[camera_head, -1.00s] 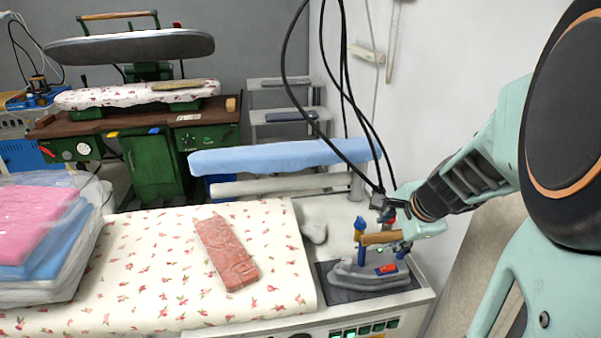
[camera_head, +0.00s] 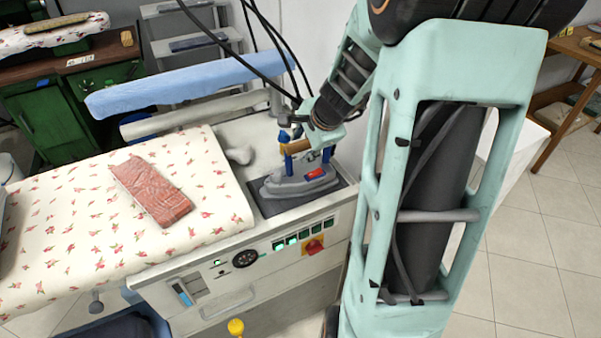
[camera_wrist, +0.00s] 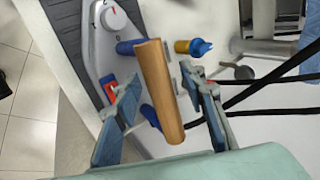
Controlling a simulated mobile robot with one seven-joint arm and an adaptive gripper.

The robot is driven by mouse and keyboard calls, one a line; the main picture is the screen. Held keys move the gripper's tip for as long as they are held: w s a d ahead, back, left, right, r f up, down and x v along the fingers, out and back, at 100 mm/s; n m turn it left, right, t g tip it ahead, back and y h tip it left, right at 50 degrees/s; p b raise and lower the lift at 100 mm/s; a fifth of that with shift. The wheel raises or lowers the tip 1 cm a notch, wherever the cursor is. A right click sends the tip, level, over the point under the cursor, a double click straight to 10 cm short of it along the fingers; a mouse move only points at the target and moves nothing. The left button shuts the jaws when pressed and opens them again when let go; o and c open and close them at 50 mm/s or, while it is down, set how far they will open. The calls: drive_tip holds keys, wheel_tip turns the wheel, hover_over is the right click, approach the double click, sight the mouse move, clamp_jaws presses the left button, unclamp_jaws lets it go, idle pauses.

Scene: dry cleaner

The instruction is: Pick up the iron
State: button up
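The iron (camera_head: 292,186) has a grey body, a brown wooden handle on blue posts and a red part. It sits on a dark rest pad (camera_head: 330,194) at the right end of the ironing table. My gripper (camera_head: 303,148) reaches down to the handle from above and behind. In the wrist view, the wooden handle (camera_wrist: 158,90) lies between the two blue-padded fingers of my gripper (camera_wrist: 161,88). The fingers are apart, with a visible gap on each side of the handle. The iron's grey body and dial (camera_wrist: 113,19) show beyond the left finger.
Black hoses (camera_head: 262,55) hang down behind the iron. A floral ironing surface (camera_head: 80,220) with a folded reddish cloth (camera_head: 150,190) lies to the left. A blue padded sleeve board (camera_head: 180,82) stands behind. The white wall is close behind the hoses.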

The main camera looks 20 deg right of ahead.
clamp_jaws()
drive_tip(key=shift+w+d+r, duration=0.1)
drive_tip(key=shift+w+r, duration=0.1)
drive_tip(key=shift+r, duration=0.1)
idle(0.3)
